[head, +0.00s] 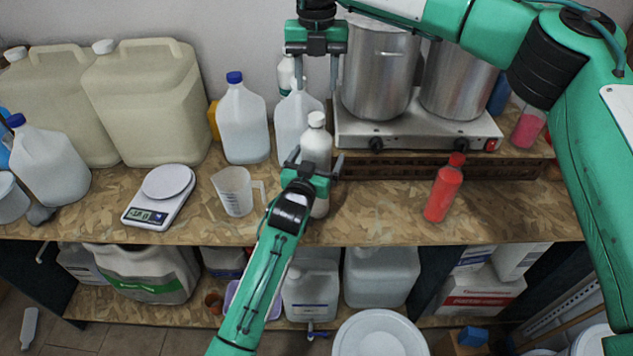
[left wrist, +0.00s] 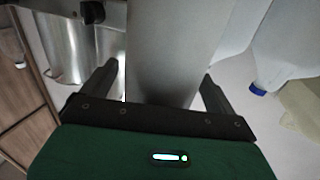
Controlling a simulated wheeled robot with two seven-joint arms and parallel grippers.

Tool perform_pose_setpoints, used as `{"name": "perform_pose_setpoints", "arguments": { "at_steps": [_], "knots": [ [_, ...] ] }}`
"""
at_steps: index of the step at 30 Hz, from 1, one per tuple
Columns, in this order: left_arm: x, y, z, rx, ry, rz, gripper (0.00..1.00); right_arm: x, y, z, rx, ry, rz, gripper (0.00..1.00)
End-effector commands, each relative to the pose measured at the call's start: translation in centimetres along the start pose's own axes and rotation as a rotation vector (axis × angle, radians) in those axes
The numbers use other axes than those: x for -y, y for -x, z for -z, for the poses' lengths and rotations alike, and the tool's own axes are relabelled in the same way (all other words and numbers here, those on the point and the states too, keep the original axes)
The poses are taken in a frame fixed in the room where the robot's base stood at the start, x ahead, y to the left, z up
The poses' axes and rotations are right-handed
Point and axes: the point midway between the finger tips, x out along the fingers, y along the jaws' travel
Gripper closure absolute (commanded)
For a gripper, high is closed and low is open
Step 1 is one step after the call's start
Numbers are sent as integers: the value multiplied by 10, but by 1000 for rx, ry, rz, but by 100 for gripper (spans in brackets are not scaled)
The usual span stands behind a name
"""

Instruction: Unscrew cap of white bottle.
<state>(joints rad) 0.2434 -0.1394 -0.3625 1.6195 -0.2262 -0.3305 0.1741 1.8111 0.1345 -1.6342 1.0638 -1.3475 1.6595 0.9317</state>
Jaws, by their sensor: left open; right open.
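The white bottle (head: 316,146) stands upright near the middle of the wooden bench, with its white cap (head: 316,119) on top. My left gripper (head: 316,160) is open, with one finger on each side of the bottle's body. In the left wrist view the bottle (left wrist: 172,50) fills the space between the open fingers of my left gripper (left wrist: 160,85); I cannot tell whether they touch it. My right gripper (head: 317,86) points down, open and empty, above the cap. The lower front of the bottle is partly hidden by my left gripper.
A hot plate (head: 420,133) with two steel pots stands right of the bottle. A red bottle (head: 443,190) is farther right. A measuring jug (head: 234,191), a scale (head: 160,197) and a blue-capped jug (head: 243,122) are left. Another clear jug stands close behind.

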Motion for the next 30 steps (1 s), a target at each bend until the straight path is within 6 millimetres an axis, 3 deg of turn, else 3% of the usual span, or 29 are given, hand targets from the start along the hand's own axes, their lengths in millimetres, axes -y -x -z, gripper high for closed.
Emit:
{"name": "perform_pose_setpoints", "arguments": {
  "at_steps": [2, 16, 23, 30],
  "knots": [
    [0, 0, 0, 0, 0, 0, 8, 0, 0, 0, 0, 0, 0, 51],
    [0, 0, 0, 0, -1, 0, 98, 0, 0, 0, 0, -12, 0, 51],
    [0, 0, 0, 1, -1, 0, 98, 0, 0, 0, 0, -206, 0, 51],
    [0, 0, 0, 1, -1, 0, 98, 0, 0, 0, -1, -585, 0, 51]
  ]
}}
